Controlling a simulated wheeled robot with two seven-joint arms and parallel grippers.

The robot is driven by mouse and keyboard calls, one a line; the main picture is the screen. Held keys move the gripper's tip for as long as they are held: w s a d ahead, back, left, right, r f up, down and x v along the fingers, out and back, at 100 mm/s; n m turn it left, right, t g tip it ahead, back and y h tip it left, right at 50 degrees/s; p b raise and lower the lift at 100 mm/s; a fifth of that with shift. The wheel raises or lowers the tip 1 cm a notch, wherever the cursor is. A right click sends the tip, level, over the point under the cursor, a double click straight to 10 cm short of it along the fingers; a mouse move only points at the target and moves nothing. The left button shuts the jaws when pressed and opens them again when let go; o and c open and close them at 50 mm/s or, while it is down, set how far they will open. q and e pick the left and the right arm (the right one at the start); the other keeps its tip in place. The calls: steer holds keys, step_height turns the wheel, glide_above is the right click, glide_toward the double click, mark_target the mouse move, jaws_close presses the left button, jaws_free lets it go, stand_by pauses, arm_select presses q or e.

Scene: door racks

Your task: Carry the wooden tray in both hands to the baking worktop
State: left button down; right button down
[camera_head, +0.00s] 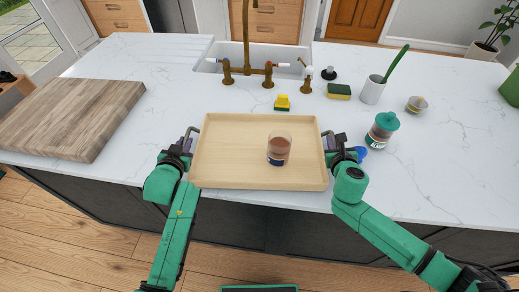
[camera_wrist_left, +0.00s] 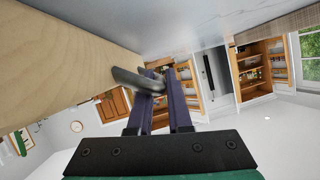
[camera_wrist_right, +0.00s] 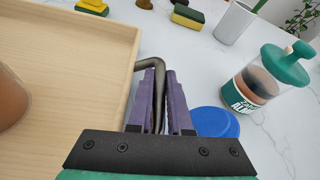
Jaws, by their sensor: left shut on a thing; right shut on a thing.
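The wooden tray (camera_head: 230,165) is a pale rectangular tray with a low rim and a dark metal handle at each short side. It is in front of me at the near edge of the white worktop, its near part out past that edge. A glass with brown contents (camera_head: 279,148) stands upright on it, right of centre. My left gripper (camera_head: 187,143) is shut on the left handle, seen in the left wrist view (camera_wrist_left: 135,80). My right gripper (camera_head: 332,140) is shut on the right handle, seen in the right wrist view (camera_wrist_right: 150,65). I cannot tell whether the tray touches the worktop.
A thick wooden board (camera_head: 70,118) lies on the left. The sink with brass taps (camera_head: 247,72) is behind the tray. Right of it are a yellow sponge (camera_head: 339,91), a white cup (camera_head: 373,90), a teal-lidded jar (camera_head: 382,130) and a blue lid (camera_wrist_right: 214,122) close to my right gripper.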

arm_select(q)
steer(key=shift+r, duration=0.1)
arm_select(e)
steer(key=shift+r, duration=0.1)
